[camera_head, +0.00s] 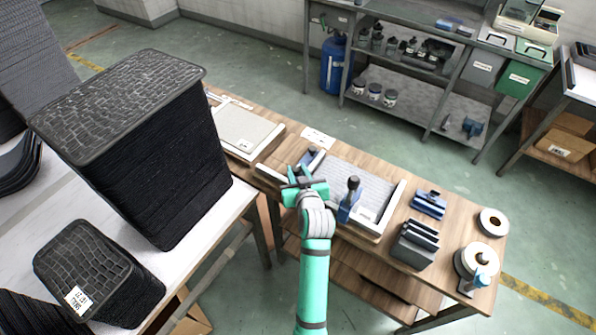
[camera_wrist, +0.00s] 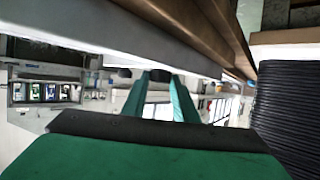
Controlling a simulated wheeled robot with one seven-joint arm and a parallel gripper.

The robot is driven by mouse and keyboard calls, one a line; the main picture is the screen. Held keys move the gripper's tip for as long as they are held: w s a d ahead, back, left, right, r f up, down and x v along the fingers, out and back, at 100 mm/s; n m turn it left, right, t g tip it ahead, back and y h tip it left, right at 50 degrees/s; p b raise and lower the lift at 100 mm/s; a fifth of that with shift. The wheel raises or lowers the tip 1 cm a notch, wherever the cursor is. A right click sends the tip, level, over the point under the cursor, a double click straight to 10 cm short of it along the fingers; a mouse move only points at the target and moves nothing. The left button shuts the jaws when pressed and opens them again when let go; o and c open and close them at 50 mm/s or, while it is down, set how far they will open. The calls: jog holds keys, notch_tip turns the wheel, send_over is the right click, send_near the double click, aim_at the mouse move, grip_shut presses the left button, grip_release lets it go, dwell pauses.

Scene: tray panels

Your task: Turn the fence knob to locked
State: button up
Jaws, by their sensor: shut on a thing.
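My gripper (camera_head: 303,182) is at the left end of the wooden panel fixture, low over its front left edge. In the wrist view its two green fingers (camera_wrist: 160,78) come together at the tips, just under a pale edge. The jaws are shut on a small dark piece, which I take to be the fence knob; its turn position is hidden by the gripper. The fixture holds a light grey ribbed panel (camera_head: 357,178) with a white rail (camera_head: 392,205) at its right. A blue clamp with a black ball handle (camera_head: 350,197) stands upright at the front.
A blue-and-dark part (camera_head: 311,156) sits just behind my gripper. Another pale tray panel (camera_head: 243,129) lies to the left. Right of the fixture are a blue tool (camera_head: 430,203), a grey slotted block (camera_head: 414,243) and tape rolls (camera_head: 493,222). Tall dark panel stacks (camera_head: 150,150) stand left.

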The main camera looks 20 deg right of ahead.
jog(key=o, duration=0.8)
jog(key=v, duration=1)
jog(key=shift+s+a, duration=0.1)
jog(key=shift+s, duration=0.3)
jog(key=s+a+f, duration=0.4)
jog(key=s+a, duration=0.1)
jog(key=s, duration=0.2)
jog(key=s+a+f, duration=0.4)
jog(key=s+a, duration=0.1)
jog(key=s, duration=0.3)
jog(key=s+a+r, duration=0.1)
jog(key=s+a, duration=0.1)
jog(key=s, duration=0.4)
jog(key=s+a+r+n+t+y, duration=0.1)
jog(key=s+a+r, duration=0.1)
jog(key=s, duration=0.4)
jog(key=s+a+r+t, duration=0.1)
jog(key=s+a, duration=0.2)
jog(key=s, duration=0.3)
jog(key=shift+a+r+n+y, duration=0.3)
jog(key=shift+a+r+y, duration=0.05)
jog(key=shift+a+y, duration=0.05)
